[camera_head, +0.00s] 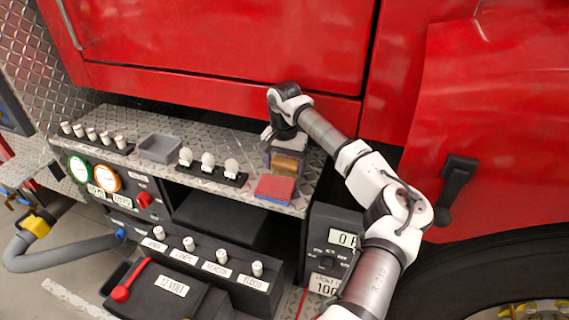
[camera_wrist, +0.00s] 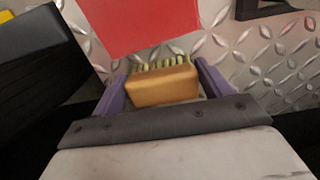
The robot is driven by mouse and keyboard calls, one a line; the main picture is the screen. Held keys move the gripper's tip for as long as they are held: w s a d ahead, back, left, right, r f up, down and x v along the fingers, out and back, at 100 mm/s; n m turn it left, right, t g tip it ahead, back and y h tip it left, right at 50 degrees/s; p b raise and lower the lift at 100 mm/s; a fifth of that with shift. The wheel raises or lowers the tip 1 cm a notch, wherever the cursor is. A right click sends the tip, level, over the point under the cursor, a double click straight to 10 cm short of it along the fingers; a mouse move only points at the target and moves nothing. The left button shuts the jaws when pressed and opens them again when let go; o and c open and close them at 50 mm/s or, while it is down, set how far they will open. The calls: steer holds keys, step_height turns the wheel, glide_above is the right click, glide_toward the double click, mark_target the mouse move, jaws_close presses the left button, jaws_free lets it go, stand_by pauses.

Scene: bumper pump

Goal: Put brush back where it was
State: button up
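The brush (camera_head: 287,165) has a tan wooden back and pale bristles. In the head view it is at the right end of the diamond-plate shelf, beneath my gripper (camera_head: 284,150). In the wrist view the brush (camera_wrist: 163,87) sits between the two purple fingers of my gripper (camera_wrist: 165,85), its bristles facing away from the wrist. The fingers flank it closely and appear shut on its sides. I cannot tell whether the bristles touch the shelf.
A red block with a blue side (camera_head: 275,189) lies just in front of the brush. A shallow grey tray (camera_head: 160,149) stands empty further left on the shelf (camera_head: 225,143). White-knobbed valves (camera_head: 208,163) stand between them. The red truck body rises behind the shelf.

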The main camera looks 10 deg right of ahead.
mark_target(285, 163)
steer(key=o, duration=0.4)
step_height(285, 163, up, 12)
steer(key=b, duration=0.2)
steer(key=shift+r, duration=0.2)
